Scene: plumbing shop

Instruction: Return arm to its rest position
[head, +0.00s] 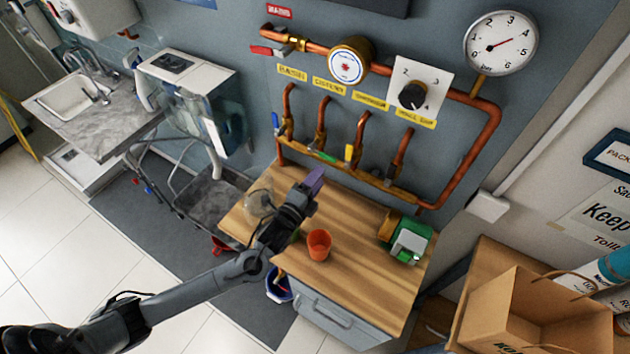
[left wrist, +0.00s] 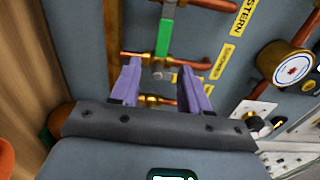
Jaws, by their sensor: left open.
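My left arm comes in from the lower left in the head view. Its left gripper (head: 313,184), with purple fingers, is above the back of the wooden bench, just below the pipe manifold. In the left wrist view the two fingers (left wrist: 160,84) are spread apart with nothing gripped between them. A green valve handle (left wrist: 165,38) on a brass fitting shows beyond the fingertips; the handle points along the vertical pipe. The same green handle (head: 322,156) shows in the head view, near the gripper. My right gripper is not in view.
The wooden bench (head: 365,268) carries an orange cup (head: 319,244), a clear round vessel (head: 260,203) and a green-and-white device (head: 408,240). Copper pipes (head: 487,140), a gauge (head: 500,43) and a dial plate (head: 415,90) are on the wall. A cardboard box (head: 535,310) stands at lower right.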

